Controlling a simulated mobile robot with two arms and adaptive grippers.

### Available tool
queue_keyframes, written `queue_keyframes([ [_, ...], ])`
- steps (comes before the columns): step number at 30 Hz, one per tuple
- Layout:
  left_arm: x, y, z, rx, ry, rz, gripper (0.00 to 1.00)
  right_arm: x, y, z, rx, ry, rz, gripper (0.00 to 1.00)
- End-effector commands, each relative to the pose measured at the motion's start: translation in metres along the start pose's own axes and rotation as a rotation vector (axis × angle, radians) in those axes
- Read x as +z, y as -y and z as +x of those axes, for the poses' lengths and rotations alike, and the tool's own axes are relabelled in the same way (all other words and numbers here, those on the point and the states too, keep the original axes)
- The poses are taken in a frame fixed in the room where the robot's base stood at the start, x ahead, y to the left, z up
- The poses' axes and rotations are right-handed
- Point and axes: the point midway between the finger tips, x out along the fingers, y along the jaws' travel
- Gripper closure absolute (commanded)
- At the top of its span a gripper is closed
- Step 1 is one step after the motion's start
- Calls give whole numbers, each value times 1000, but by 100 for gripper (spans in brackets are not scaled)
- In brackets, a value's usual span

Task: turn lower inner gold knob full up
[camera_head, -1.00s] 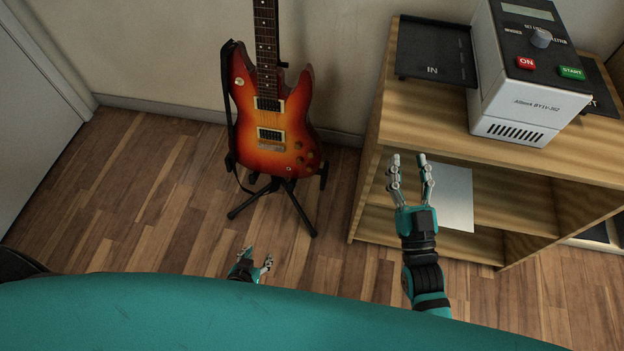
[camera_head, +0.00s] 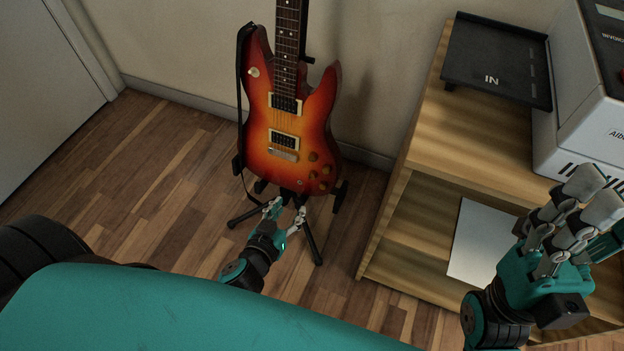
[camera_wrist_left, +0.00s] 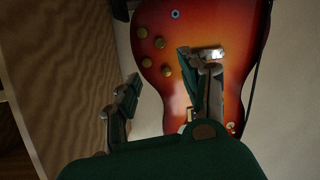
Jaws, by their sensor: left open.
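A sunburst electric guitar (camera_head: 290,160) stands upright on a stand against the wall. Several small gold knobs (camera_head: 314,172) sit on its lower right body. In the left wrist view the knobs (camera_wrist_left: 160,43) show as a loose cluster, left of the centre; which one is the lower inner one is hard to tell. My left gripper (camera_head: 286,212) is open and empty, just below the guitar's lower edge in the head view. In the left wrist view its two fingers (camera_wrist_left: 166,68) stand apart, the right one covering part of the guitar body. My right gripper (camera_head: 590,195) is at the right, in front of the shelf.
A wooden shelf unit (camera_head: 475,135) stands to the right, with a black IN tray (camera_head: 497,62), a white machine (camera_head: 590,110) and a pale sheet (camera_head: 482,240). The guitar stand's black legs (camera_head: 312,240) spread on the wooden floor. Floor to the left is clear.

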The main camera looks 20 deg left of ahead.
Motion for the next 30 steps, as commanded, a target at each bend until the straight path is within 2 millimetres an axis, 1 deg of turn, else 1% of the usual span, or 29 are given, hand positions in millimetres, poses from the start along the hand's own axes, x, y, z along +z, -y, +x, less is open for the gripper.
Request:
queue_keyframes([
  [1,0,0,13,2,-5,4,55,2,0,-5,0,1,0,60],
  [9,2,1,73,0,-4,5,55,6,0,-19,-3,-4,-1,60],
  [15,2,1,114,0,-2,5,55,9,0,-10,-21,-49,-7,60],
  [18,2,1,130,0,-2,3,55,10,0,-7,-28,-65,-9,60],
  [21,2,0,141,0,-1,2,55,10,0,-5,-33,-75,-11,60],
  [24,1,0,147,-1,0,2,55,11,0,-3,-36,-82,-12,60],
  [30,0,0,150,-1,1,2,55,11,0,-1,-37,-84,-12,60],
])
